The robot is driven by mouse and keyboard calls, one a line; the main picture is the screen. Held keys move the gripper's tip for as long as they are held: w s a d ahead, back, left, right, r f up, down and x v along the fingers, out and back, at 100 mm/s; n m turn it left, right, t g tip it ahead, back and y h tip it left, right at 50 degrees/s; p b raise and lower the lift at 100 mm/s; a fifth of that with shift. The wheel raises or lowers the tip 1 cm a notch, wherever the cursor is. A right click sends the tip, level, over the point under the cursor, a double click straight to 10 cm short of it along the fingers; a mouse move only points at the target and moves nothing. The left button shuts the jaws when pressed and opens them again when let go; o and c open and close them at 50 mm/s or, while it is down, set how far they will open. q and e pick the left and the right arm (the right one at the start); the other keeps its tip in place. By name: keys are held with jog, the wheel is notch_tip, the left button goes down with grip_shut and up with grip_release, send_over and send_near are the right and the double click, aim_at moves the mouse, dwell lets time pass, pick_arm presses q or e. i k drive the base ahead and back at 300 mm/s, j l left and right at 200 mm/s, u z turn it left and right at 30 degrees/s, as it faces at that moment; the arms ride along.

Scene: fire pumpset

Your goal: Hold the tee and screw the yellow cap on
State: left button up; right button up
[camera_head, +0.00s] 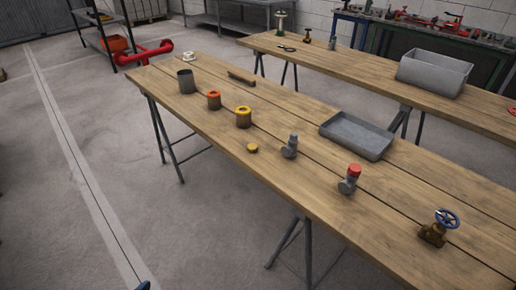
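A small yellow cap (252,148) lies on the near wooden table (310,208), near its front edge. A grey metal tee (290,146) stands just right of the yellow cap, apart from it. A second grey fitting (347,186) stands further right with a red cap (354,170) on its top. Neither of my grippers can be made out in the head view. Only a small dark and blue piece shows at the bottom edge, and I cannot tell what it is.
A shallow grey tray (342,131) lies behind the tee. A blue-wheeled valve (436,232) stands at right. A yellow ring-topped part (243,117), an orange one (213,100) and a grey can (186,82) stand at left. A grey bin (430,77) sits on the back table.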

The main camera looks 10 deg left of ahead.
aim_at(289, 150)
jog(key=i+j+z, duration=0.15)
jog(key=z, duration=0.3)
jog(key=j+z, duration=0.4)
jog(key=i+j+z, duration=0.15)
jog(key=j, duration=0.25)
jog(key=j+z, duration=0.15)
jog(key=j, duration=0.25)
jog(key=i+j, duration=0.1)
jog(key=j, duration=0.75)
jog(key=i+j+z, duration=0.1)
jog(key=j, duration=0.7)
